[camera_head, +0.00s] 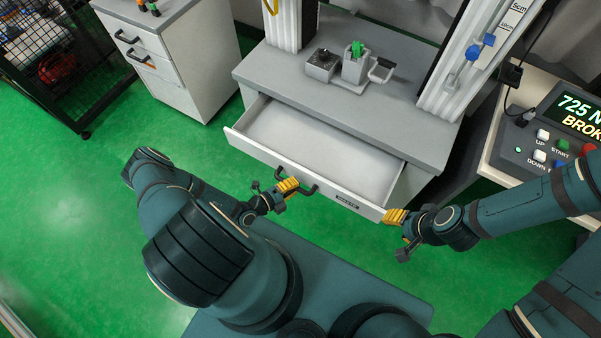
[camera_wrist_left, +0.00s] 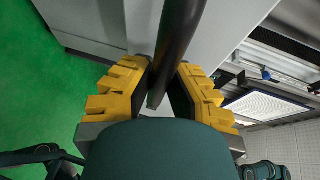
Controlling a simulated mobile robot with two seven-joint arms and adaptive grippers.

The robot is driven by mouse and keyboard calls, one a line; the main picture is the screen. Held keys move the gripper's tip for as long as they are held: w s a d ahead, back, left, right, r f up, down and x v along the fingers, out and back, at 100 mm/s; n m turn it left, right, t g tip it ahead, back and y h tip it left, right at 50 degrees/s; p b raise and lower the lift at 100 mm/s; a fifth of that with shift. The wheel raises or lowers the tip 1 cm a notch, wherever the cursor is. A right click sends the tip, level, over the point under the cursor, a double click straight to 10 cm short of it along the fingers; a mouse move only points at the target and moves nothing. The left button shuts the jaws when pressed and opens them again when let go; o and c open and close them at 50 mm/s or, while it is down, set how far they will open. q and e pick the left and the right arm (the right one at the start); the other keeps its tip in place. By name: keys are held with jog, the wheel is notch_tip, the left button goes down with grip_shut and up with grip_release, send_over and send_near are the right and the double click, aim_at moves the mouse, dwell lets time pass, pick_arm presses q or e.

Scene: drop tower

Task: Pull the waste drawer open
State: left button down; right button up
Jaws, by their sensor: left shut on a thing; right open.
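The waste drawer (camera_head: 259,151) stands pulled out from the grey bench, and its pale inside looks empty. A dark label (camera_head: 347,201) is on its front. My left gripper (camera_head: 290,185) is shut on the drawer's black bar handle (camera_head: 312,190). In the left wrist view the handle (camera_wrist_left: 180,35) runs between the yellow fingers of this gripper (camera_wrist_left: 165,88). My right gripper (camera_head: 396,216) is open at the drawer's right front corner. Whether it touches the drawer I cannot tell.
The bench top (camera_head: 270,73) carries a clamp fixture with a green piece (camera_head: 357,49). A white cabinet (camera_head: 190,58) stands at the left. A control panel (camera_head: 545,135) stands at the right. Green floor is free to the left of the drawer.

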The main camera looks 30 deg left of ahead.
pick_arm(q)
jog(key=shift+s+d, duration=0.1)
jog(key=shift+s, duration=0.65)
jog(key=c, duration=0.9)
grip_release()
jog(key=v, duration=1.2)
